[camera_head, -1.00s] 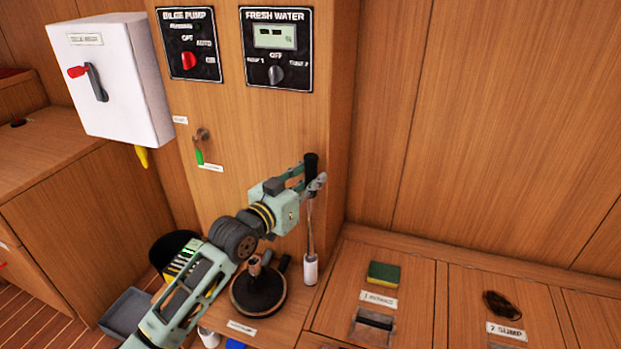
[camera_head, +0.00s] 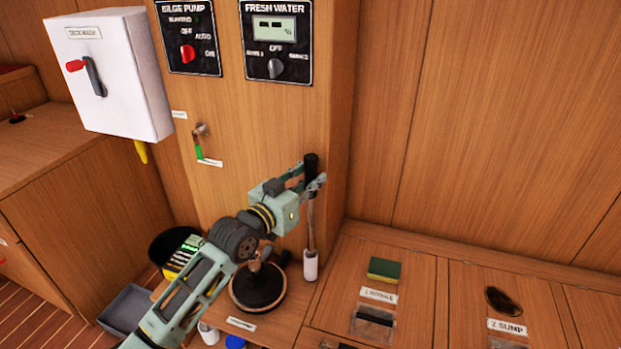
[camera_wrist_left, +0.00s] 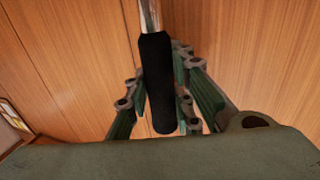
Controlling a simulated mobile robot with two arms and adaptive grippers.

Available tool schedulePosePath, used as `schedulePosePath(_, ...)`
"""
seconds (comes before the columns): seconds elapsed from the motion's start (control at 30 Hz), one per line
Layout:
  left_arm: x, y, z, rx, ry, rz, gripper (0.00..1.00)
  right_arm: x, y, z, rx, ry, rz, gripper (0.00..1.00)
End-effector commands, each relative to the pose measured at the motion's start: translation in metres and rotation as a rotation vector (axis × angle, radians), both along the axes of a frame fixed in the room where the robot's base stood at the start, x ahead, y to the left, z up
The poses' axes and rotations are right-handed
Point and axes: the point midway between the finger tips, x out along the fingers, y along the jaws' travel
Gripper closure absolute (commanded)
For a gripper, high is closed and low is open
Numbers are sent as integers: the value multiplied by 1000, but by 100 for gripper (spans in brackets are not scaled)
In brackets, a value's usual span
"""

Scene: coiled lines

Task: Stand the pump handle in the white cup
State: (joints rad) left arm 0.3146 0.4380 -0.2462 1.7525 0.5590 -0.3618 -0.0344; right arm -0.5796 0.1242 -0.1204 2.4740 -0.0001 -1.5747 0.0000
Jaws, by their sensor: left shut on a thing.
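The pump handle is a thin metal rod with a black grip (camera_head: 311,166). It stands upright beside the wooden column, its lower end at the white cup (camera_head: 310,266). Whether the rod's tip rests on the cup's bottom is hidden. My left gripper (camera_head: 314,184) is shut on the handle at its black grip. In the left wrist view the black grip (camera_wrist_left: 158,85) lies between the fingers, with the metal rod (camera_wrist_left: 149,15) running out beyond it. My right gripper is not in view.
The round black pump base (camera_head: 258,290) stands left of the cup, below my left arm. Right of the cup are wooden lids with a sponge (camera_head: 384,269) and a dark oval thing (camera_head: 503,301). A white switch box (camera_head: 110,80) hangs at upper left.

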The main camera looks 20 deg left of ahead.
Motion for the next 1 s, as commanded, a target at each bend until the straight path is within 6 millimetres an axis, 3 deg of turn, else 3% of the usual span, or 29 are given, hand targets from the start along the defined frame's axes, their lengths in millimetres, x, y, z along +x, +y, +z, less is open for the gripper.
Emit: schedulePosePath(1.0,0,0,-24,0,-1,0,100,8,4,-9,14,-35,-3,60)
